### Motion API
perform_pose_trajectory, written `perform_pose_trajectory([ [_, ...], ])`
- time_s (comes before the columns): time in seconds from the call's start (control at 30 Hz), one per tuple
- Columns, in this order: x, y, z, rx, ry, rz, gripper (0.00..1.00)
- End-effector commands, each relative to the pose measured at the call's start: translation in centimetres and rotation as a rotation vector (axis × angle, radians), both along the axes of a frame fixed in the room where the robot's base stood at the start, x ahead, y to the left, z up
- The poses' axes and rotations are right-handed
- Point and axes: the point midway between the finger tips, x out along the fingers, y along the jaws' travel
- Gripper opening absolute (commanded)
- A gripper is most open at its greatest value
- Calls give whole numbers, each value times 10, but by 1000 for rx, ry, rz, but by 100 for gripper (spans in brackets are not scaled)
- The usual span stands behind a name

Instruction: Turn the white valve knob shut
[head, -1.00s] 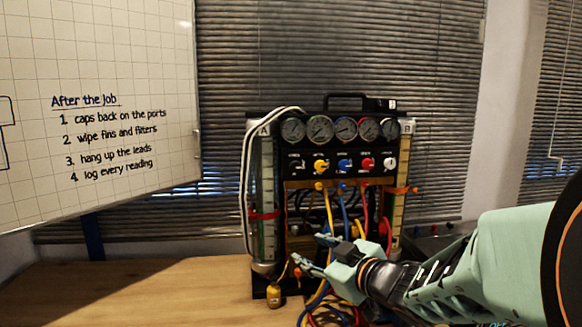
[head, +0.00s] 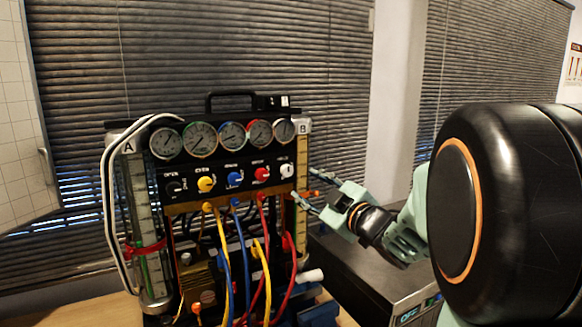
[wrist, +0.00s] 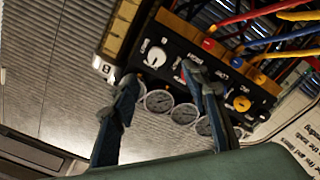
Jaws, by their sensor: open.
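The white valve knob (head: 286,170) is the rightmost in the row of knobs on the black gauge panel, below the gauges. My gripper (head: 306,186) is open and empty, just right of the panel at about knob height, with its fingers pointing left toward it. In the wrist view the white knob (wrist: 155,57) shows upside down in the gap between my two open fingers (wrist: 160,76), beyond their tips. The fingers appear apart from the knob.
Red (head: 262,174), blue (head: 235,179) and yellow (head: 206,184) knobs sit to its left. Coloured hoses (head: 243,255) hang below. Column B (head: 302,225) stands at the panel's right edge, close to my gripper. A dark box (head: 365,275) lies lower right.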

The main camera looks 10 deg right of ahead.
Motion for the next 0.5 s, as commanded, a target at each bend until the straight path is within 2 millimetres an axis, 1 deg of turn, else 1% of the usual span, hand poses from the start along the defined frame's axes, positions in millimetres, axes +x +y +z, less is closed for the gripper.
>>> perform_pose_trajectory([
  [0.17,7,3,3,-8,-8,3,42],
  [0.23,14,5,3,-8,-8,4,42],
  [0.37,33,11,2,-8,-6,4,42],
  [0.5,58,19,3,-8,-6,4,42],
])
